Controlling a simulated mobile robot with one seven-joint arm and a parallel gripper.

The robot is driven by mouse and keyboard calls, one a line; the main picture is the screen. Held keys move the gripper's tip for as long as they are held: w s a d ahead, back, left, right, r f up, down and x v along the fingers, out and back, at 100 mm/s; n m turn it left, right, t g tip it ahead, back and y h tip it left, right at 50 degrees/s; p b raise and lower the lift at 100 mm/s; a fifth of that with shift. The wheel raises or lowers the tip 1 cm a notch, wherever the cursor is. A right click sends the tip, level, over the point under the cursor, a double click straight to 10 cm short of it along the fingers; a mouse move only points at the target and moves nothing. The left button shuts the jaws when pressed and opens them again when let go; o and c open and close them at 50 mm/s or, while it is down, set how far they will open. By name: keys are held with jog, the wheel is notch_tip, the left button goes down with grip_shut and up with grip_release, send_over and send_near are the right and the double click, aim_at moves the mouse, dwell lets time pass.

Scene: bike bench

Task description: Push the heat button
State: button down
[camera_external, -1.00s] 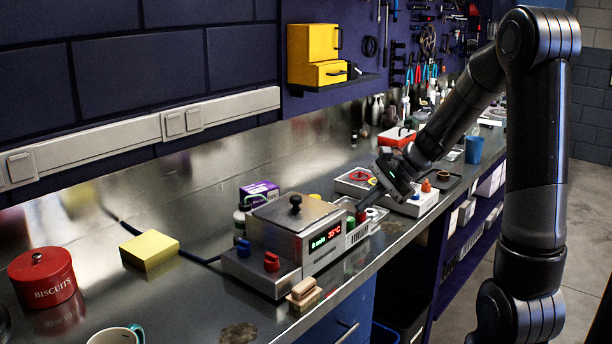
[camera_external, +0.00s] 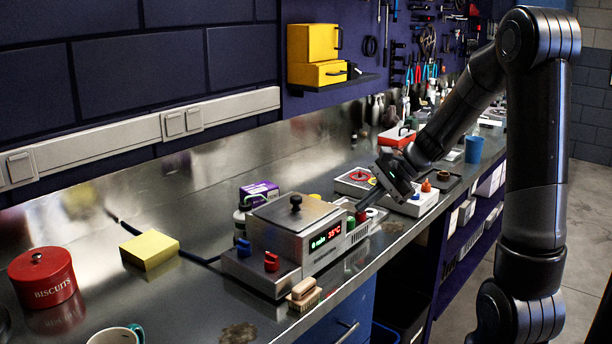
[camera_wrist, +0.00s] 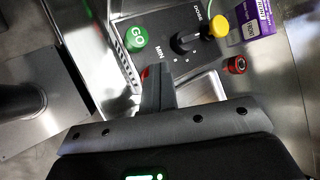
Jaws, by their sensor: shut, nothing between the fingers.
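A steel machine (camera_external: 290,222) with a lit display (camera_external: 325,237) stands on the bench; the display appears to read 35°C. The green button also shows in the external view (camera_external: 350,223). A small red part (camera_wrist: 145,73) shows beside my fingertips, mostly hidden by them. I see no label reading heat. My gripper (camera_wrist: 157,72) is shut and empty, its tips close to the control side; contact cannot be told.
Blue (camera_external: 243,248) and red (camera_external: 271,261) knobs sit on the machine's near ledge. A brush (camera_external: 303,294) lies by the bench edge. A purple box (camera_external: 260,190) stands behind the machine. A white unit with a red ring (camera_external: 358,176) is beyond my gripper. A yellow block (camera_external: 149,250) lies left.

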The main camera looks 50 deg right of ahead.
aim_at(365, 213)
jog(key=shift+f, duration=0.15)
dwell(0.3)
jog(key=shift+f, duration=0.4)
jog(key=shift+r, duration=3.5)
jog(key=shift+a, duration=0.15)
